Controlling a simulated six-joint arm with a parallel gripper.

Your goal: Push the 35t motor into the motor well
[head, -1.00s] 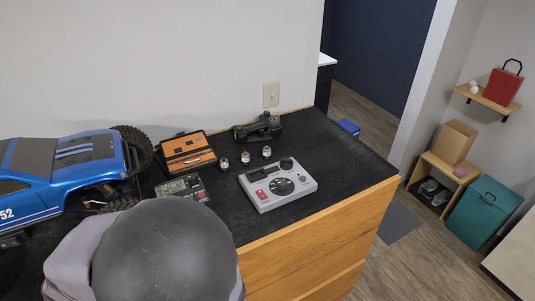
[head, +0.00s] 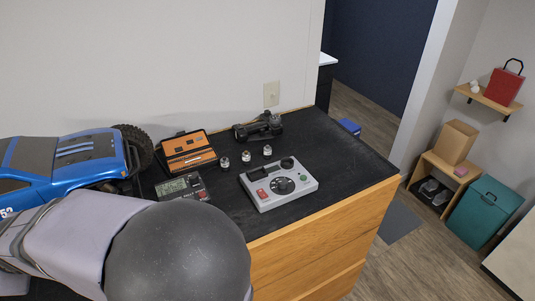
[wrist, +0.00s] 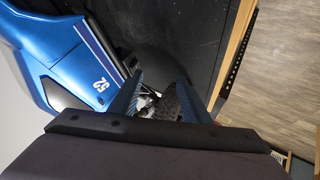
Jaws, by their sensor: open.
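The blue truck (head: 70,165) stands at the left of the black-topped cabinet, its lower side hidden behind my arm in the head view. In the wrist view its blue body (wrist: 75,55) with the number 52 lies left of my gripper (wrist: 160,82). My gripper's two blue fingers are spread apart, pointing down beside the truck. A dark tyre and small bright metal parts (wrist: 147,101) show between the fingers. I cannot tell whether these include the 35t motor or the motor well. Three small motors (head: 246,156) stand on the cabinet; their labels are unreadable.
An orange tool case (head: 188,152), a small meter (head: 182,187), a grey control box (head: 278,184) and a black device (head: 257,127) stand on the cabinet top (head: 345,160). Its right end is bare. The wall runs along the back.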

